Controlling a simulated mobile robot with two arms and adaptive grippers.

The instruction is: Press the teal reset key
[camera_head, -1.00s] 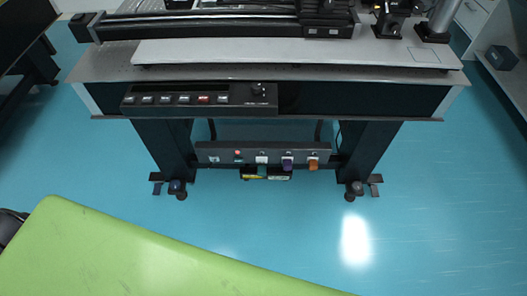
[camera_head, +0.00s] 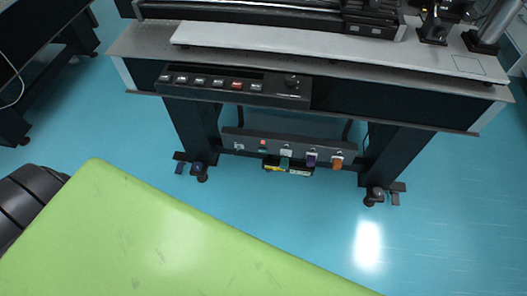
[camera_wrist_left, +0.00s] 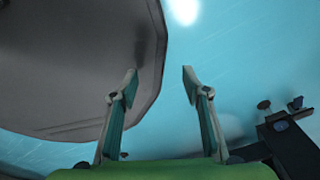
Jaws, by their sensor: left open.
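The bench front (camera_head: 330,103) shows in the head view. A dark control panel (camera_head: 285,98) on it carries a row of small pale keys (camera_head: 200,82), one red key (camera_head: 237,86) and a knob (camera_head: 292,80). A lower strip (camera_head: 240,133) carries a switch (camera_head: 263,146) and coloured plug-like parts: teal (camera_head: 285,162), purple (camera_head: 311,159) and orange (camera_head: 337,163). I cannot tell whether the teal part is the reset key. My left gripper (camera_wrist_left: 159,75) is open and empty in the wrist view, apart from any key. My right gripper is not in view.
A black and yellow box (camera_head: 300,170) sits below the lower strip. Dark bench legs (camera_head: 396,152) with feet stand at both sides. Blue floor (camera_head: 430,220) is open in front and right. Another dark table (camera_head: 30,60) stands at far left. A bench foot (camera_wrist_left: 290,140) shows in the wrist view.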

